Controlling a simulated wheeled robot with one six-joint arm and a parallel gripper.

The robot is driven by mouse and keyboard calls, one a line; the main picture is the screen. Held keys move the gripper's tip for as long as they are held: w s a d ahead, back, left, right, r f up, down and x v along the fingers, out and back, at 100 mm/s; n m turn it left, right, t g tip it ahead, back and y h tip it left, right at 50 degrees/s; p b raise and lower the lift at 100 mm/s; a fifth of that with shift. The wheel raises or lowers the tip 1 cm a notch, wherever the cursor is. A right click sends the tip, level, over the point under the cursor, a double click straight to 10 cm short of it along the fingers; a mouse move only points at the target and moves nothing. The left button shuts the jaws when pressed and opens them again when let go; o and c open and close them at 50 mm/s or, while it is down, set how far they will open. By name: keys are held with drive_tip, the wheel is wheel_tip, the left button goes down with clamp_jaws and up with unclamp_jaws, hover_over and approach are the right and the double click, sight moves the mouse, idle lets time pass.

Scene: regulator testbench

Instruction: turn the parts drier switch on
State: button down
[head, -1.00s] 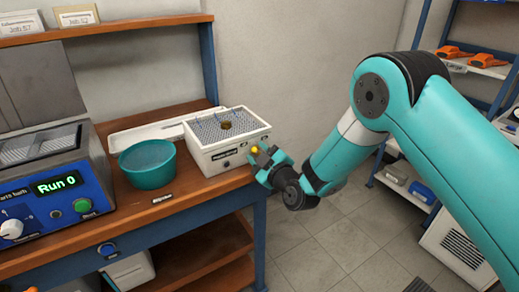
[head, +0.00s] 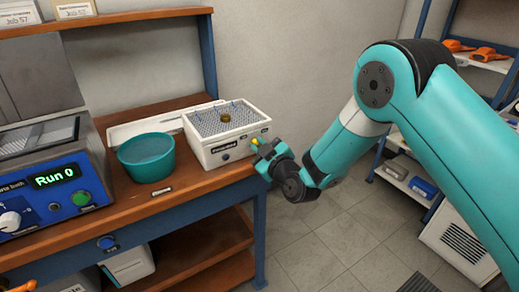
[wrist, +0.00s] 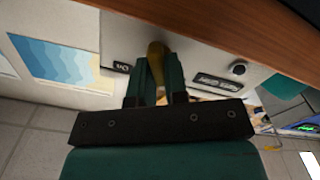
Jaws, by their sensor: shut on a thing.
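The parts drier (head: 205,153) is a white box with a mesh top at the right end of the bench. Its yellow switch lever (head: 255,141) is at the right of its front panel. My gripper (head: 264,153) is at that panel, shut on the lever. In the wrist view my gripper's two teal fingers (wrist: 160,75) close around the yellowish lever (wrist: 156,49). A small dark label (wrist: 121,67) is beside it; its text is too small to read surely. The fingers hide part of the lever, and I cannot tell its switch position.
A teal bowl (head: 146,160) stands left of the drier. A blue bath unit (head: 50,190) showing "Run 0" is further left. Floor (head: 320,245) is free right of the bench.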

drive_tip(key=m+b, duration=0.1)
drive_tip(key=m, duration=0.2)
drive_tip(key=shift+m, duration=0.3)
drive_tip(key=m, duration=0.3)
drive_tip(key=shift+w+d+m+b, duration=0.1)
drive_tip(key=shift+d+m+b, duration=0.05)
drive_tip(key=shift+m+b, duration=0.2)
drive_tip(key=m, duration=0.3)
drive_tip(key=shift+m, duration=0.25)
drive_tip(key=shift+d+m, duration=0.1)
drive_tip(key=shift+m, duration=1.4)
drive_tip(key=c, duration=1.1)
unclamp_jaws()
drive_tip(key=shift+c, duration=0.2)
